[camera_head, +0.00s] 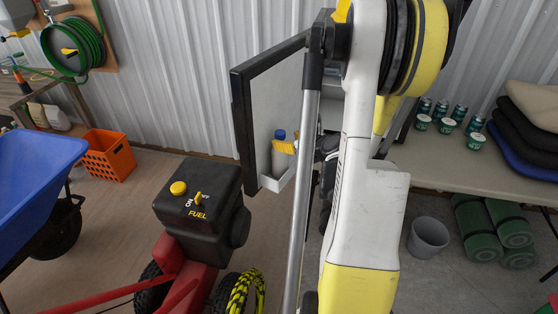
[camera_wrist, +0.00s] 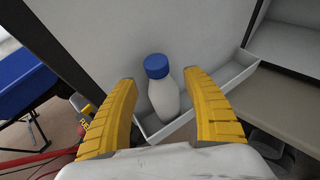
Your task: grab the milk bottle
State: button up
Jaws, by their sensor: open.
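The milk bottle (camera_wrist: 163,95) is white with a blue cap (camera_wrist: 156,66). It stands in a shallow white door shelf (camera_wrist: 215,92) in the wrist view. In the head view the bottle (camera_head: 278,155) shows on the same shelf (camera_head: 276,180), partly covered by my yellow gripper (camera_head: 285,146). In the wrist view my gripper (camera_wrist: 163,108) is open, with one yellow finger on each side of the bottle. The bottle is between the fingers, with a visible gap at its left.
The open dark-edged door (camera_head: 243,125) stands beside my arm. A black fuel tank on a red machine (camera_head: 198,205) is at the left, near a blue wheelbarrow (camera_head: 35,165) and an orange crate (camera_head: 107,155). A table (camera_head: 430,165) with cans is at the right.

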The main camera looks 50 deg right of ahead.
aim_at(283, 138)
jog(key=b+x, duration=0.1)
jog(key=x, duration=0.4)
jog(key=shift+a+r+b, duration=0.1)
jog(key=shift+r+b, duration=0.05)
jog(key=shift+b, duration=0.25)
jog(key=shift+c, duration=0.8)
grip_shut()
jog(key=shift+r, duration=0.15)
